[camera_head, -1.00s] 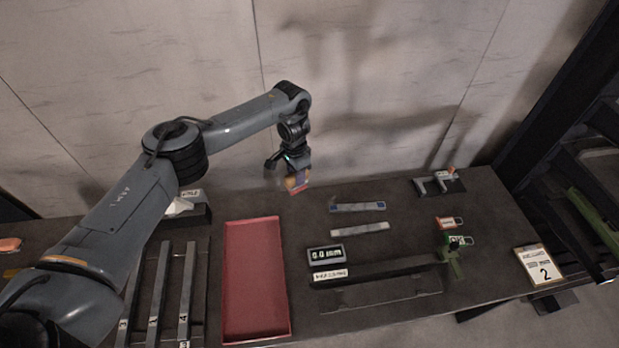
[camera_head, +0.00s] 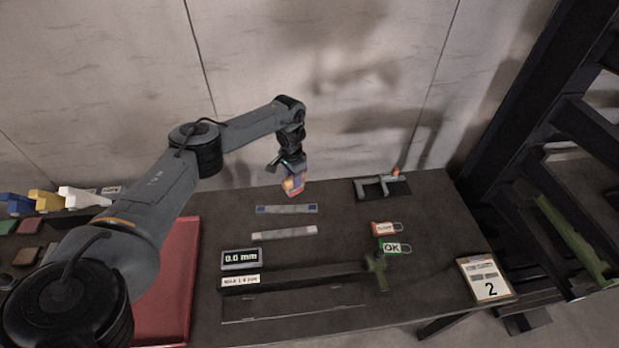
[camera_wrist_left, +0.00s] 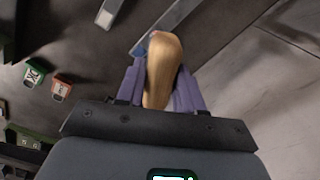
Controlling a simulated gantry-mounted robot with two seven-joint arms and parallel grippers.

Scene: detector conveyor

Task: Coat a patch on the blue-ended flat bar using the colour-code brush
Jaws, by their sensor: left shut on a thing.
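The blue-ended flat bar (camera_head: 286,209) lies flat on the dark table, grey with blue ends. My left gripper (camera_head: 292,178) is shut on a brush (camera_head: 294,186), just behind the bar's right half in the head view. The brush shows yellow, orange and red there; I cannot tell that its tip touches the bar. In the left wrist view the brush's tan body (camera_wrist_left: 164,72) sits between the purple-grey fingers. The bar (camera_wrist_left: 172,22) runs behind it, with one blue end (camera_wrist_left: 139,49) showing. My right gripper is not in view.
A pale-ended bar (camera_head: 284,233) lies in front. Nearby are a gauge readout (camera_head: 240,259), an orange tag (camera_head: 386,228), a green OK tag (camera_head: 394,248) and a small stand (camera_head: 382,187). A red tray (camera_head: 180,290) lies left, partly hidden by my arm. A "2" card (camera_head: 487,279) is front right.

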